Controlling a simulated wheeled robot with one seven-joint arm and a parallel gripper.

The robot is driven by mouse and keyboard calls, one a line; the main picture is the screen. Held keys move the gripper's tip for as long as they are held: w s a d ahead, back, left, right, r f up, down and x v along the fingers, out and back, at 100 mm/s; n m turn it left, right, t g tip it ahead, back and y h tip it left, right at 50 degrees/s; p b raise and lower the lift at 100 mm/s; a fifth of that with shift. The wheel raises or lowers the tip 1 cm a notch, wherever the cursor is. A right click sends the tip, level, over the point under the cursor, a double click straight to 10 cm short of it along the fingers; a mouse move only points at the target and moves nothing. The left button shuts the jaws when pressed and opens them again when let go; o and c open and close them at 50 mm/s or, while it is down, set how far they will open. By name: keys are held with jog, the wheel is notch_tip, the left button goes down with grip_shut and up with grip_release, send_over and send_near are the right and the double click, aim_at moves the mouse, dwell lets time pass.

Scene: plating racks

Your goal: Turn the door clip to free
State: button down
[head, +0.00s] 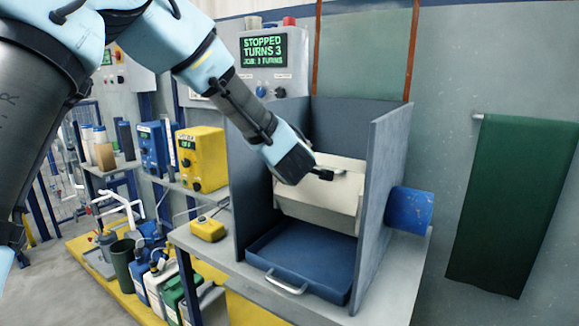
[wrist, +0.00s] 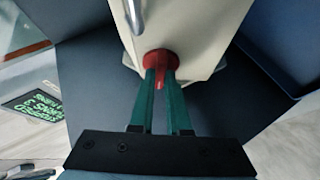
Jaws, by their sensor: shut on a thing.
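The door clip (wrist: 160,59) is red and sits on the face of a cream box-shaped barrel (wrist: 192,28). Its narrow tab lies between the two green fingers of my gripper (wrist: 162,72), which are shut on it. In the head view the cream barrel (head: 318,207) hangs between blue side panels. My gripper (head: 326,175) reaches in from the upper left and touches the barrel's upper front. The clip is hidden there behind my gripper. A metal handle (wrist: 134,14) shows on the barrel beside the clip in the wrist view.
A blue tray (head: 300,262) with a handle lies below the barrel. The side panels (head: 385,165) stand close on both sides. A blue cylinder (head: 410,208) sticks out at right. A display (head: 263,50) reads STOPPED, TURNS 3. A green cloth (head: 515,200) hangs at right.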

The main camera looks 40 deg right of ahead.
jog(key=shift+n+y+p, duration=0.3)
jog(key=shift+n+y, duration=0.1)
jog(key=shift+n, duration=0.2)
jog(key=c, duration=0.9)
grip_release()
jog(key=b+v, duration=0.2)
jog(key=v, duration=0.8)
jog(key=shift+s+a+r, duration=0.15)
jog(key=shift+a+r, duration=0.1)
jog(key=shift+a, duration=0.05)
